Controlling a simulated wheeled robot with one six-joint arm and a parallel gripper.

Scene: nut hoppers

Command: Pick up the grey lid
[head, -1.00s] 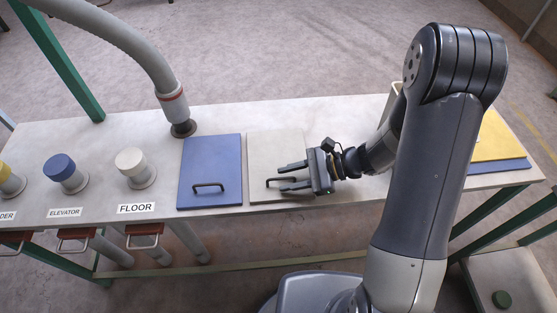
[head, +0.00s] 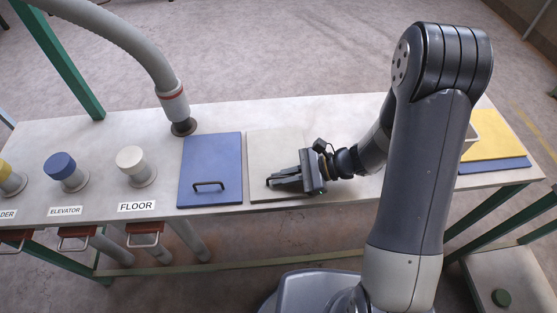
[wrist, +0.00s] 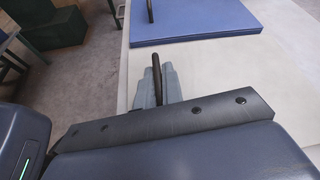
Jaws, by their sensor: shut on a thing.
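The grey lid (head: 277,145) is a flat pale panel lying on the table, to the right of the blue lid. It also shows in the wrist view (wrist: 220,80). Its dark bar handle (wrist: 158,66) stands near the lid's front edge. My gripper (head: 272,182) reaches in from the right, low over the lid's front part. Its fingers are closed together on the handle, which shows between the fingertips in the wrist view (wrist: 157,80). My gripper body hides part of the lid.
A blue lid (head: 210,160) with its own handle lies just left of the grey lid. Capped pipes labelled FLOOR (head: 130,158) and ELEVATOR (head: 60,166) stand further left. A hose (head: 173,105) joins the table behind the blue lid.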

